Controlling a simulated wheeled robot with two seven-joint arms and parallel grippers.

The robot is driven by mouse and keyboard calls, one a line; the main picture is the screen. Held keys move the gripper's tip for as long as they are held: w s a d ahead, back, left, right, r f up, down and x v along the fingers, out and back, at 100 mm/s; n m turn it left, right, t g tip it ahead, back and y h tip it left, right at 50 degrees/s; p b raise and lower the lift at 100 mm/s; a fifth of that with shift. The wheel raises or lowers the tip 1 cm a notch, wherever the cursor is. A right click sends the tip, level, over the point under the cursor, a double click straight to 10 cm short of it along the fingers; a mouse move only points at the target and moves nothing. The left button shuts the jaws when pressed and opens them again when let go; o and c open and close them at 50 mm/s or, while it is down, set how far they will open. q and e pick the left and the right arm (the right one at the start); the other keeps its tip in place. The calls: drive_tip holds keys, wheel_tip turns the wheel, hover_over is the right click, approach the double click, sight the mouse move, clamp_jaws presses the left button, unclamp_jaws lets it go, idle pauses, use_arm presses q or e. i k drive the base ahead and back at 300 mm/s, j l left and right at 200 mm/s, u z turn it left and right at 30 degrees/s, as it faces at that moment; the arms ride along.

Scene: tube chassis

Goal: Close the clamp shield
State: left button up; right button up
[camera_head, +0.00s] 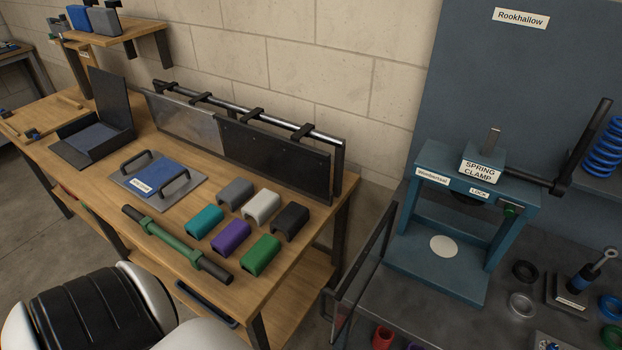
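The spring clamp (480,170) stands on a dark bench at the right, a blue-teal frame with a "SPRING CLAMP" label and a white disc on its base. A black lever (583,145) reaches out from its right side. The clamp shield looks to be the dark-framed clear panel (368,247) at the clamp's left. It stands swung out toward me, leaving the clamp's front uncovered. A small "LOCK" label (479,192) and a green part (509,210) are on the clamp's front right. Neither of my grippers is in view.
A wooden workbench (190,255) at the left holds several coloured blocks, a green-and-black bar (175,243), a plate with two handles (157,178) and an open dark box (93,140). Rings, a blue spring (605,148) and a small stand (577,290) sit right of the clamp.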

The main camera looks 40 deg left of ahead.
sight(349, 294)
drive_tip(key=k+j, duration=0.1)
drive_tip(key=j, duration=0.3)
drive_tip(key=j+z, duration=0.15)
drive_tip(key=j, duration=0.3)
drive_tip(key=k+j, duration=0.15)
drive_tip(key=j, duration=0.25)
